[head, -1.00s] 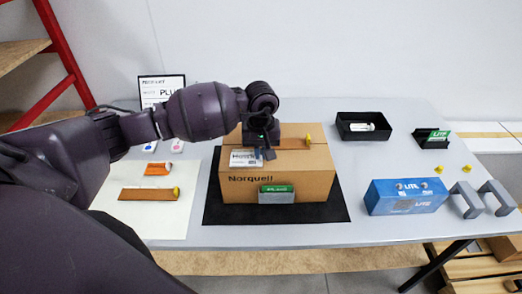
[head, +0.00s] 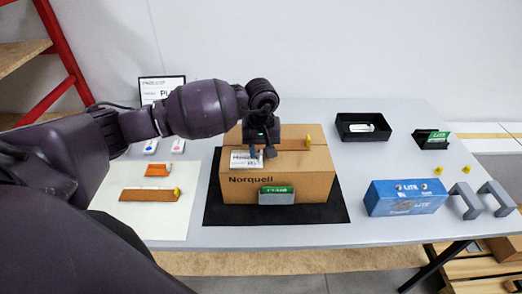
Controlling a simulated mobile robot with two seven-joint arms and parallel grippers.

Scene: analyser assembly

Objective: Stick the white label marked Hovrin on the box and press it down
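The cardboard box (head: 315,184), printed Norquell on its front, stands closed on a black mat (head: 222,213). A white label (head: 241,160) with small dark print, too blurred to read surely, lies at the front left of the box's top. My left gripper (head: 262,152) points down over the top, at the label's right end. Its two fingertips show apart with nothing clear between them, and they hide part of the label's right edge. I cannot tell whether they touch it. My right gripper is not in view.
A green-topped grey block (head: 277,196) is at the box's front. A brown strip with a yellow end (head: 149,194) and an orange piece (head: 158,169) lie on a white sheet at left. A black tray (head: 363,137), blue carton (head: 405,197) and grey handles (head: 466,200) are at right.

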